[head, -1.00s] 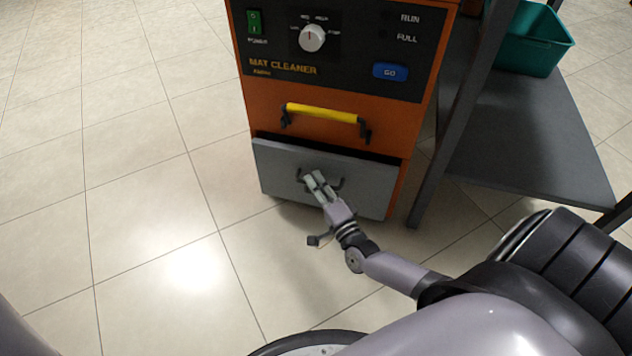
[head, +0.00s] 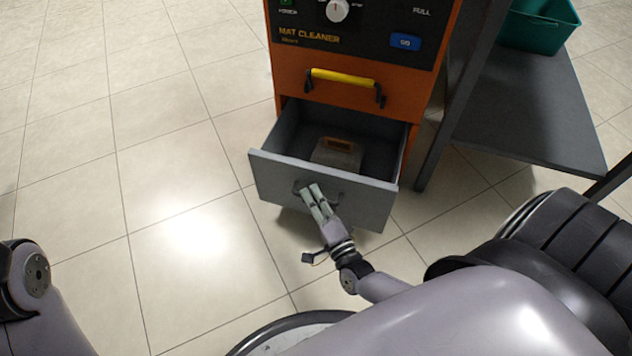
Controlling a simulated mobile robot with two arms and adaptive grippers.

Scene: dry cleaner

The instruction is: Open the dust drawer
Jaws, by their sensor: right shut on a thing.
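The dust drawer (head: 354,204) is a grey drawer at the bottom of the orange mat cleaner (head: 350,88). It is pulled well out, and its inside shows. A grey block-like thing with a brownish top (head: 337,153) lies in it. My right gripper (head: 311,192) is at the drawer's front and shut on the drawer's dark handle (head: 299,188), which the fingers partly hide. My left gripper is not in view; only part of my left arm shows at the lower left.
A yellow handle (head: 343,77) is on the orange front above the drawer. A dark metal shelf (head: 530,115) with a teal bin (head: 541,27) stands close on the right. The tiled floor (head: 150,150) to the left is clear.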

